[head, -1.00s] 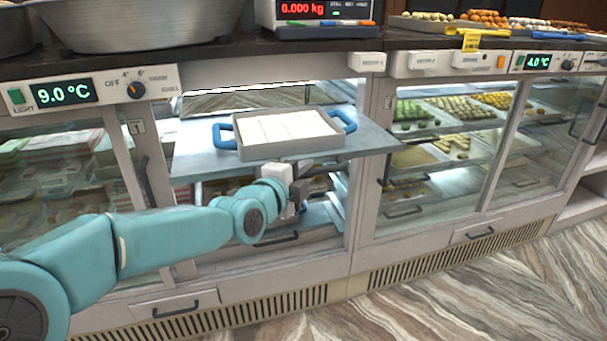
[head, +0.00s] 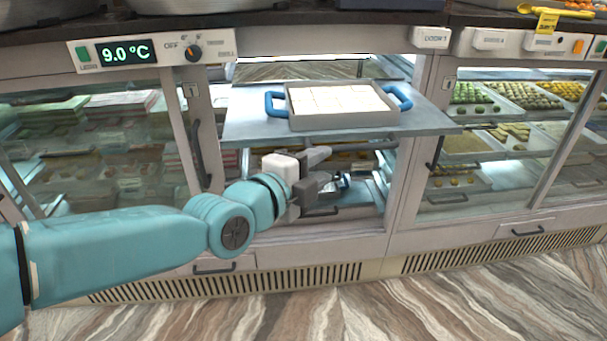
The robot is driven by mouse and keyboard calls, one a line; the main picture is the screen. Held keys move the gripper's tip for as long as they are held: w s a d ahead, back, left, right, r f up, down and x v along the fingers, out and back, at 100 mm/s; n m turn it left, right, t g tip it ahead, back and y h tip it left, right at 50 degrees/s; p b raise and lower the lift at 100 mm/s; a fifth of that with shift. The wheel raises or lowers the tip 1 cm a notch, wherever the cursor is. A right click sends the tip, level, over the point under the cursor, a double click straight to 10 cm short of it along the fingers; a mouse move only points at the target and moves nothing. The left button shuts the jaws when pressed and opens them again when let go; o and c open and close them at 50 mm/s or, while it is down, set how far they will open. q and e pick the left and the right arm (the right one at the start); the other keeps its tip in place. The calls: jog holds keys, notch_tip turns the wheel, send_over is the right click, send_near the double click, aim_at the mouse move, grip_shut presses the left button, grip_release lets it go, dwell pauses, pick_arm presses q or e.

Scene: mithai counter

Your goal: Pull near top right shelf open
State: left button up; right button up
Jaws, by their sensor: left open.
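The near top right shelf (head: 250,125) is a grey-blue metal sheet that sticks out of the near cabinet's open right bay in the head view. A grey tray (head: 345,122) with blue handles and white square pieces stands on it. My left gripper (head: 326,169) is just below the shelf's front edge, pointing right, with its fingers apart and nothing visible between them. I cannot tell whether it touches the shelf. My right gripper is not in view.
A lower shelf (head: 376,192) shows inside the bay, partly behind my gripper. Glass-fronted bays with boxes (head: 110,140) and sweets (head: 475,97) flank it. A dark countertop (head: 290,24) runs above. The patterned floor (head: 400,305) in front is clear.

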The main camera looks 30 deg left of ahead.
pick_arm(q)
jog(key=shift+v, duration=2.1)
jog(key=shift+f, duration=0.1)
jog(key=d+f+n+g, duration=0.2)
jog(key=f+n+g, duration=0.25)
jog(key=f, duration=1.15)
jog(key=d+f+n+g, duration=0.35)
jog(key=f+n, duration=0.25)
jog(key=f, duration=1)
jog(key=s+d+f+n+g, duration=0.2)
jog(key=s+f+n+g, duration=0.25)
jog(key=s+f, duration=0.55)
jog(key=s+d+f+n+g, duration=0.25)
jog(key=s+f+n, duration=0.35)
jog(key=s+f, duration=0.3)
notch_tip(320, 180, up, 16)
jog(key=p, duration=1.5)
jog(key=shift+w+a+f+g+h, duration=0.2)
jog(key=shift+w+a+g+h, duration=0.1)
jog(key=shift+a, duration=0.05)
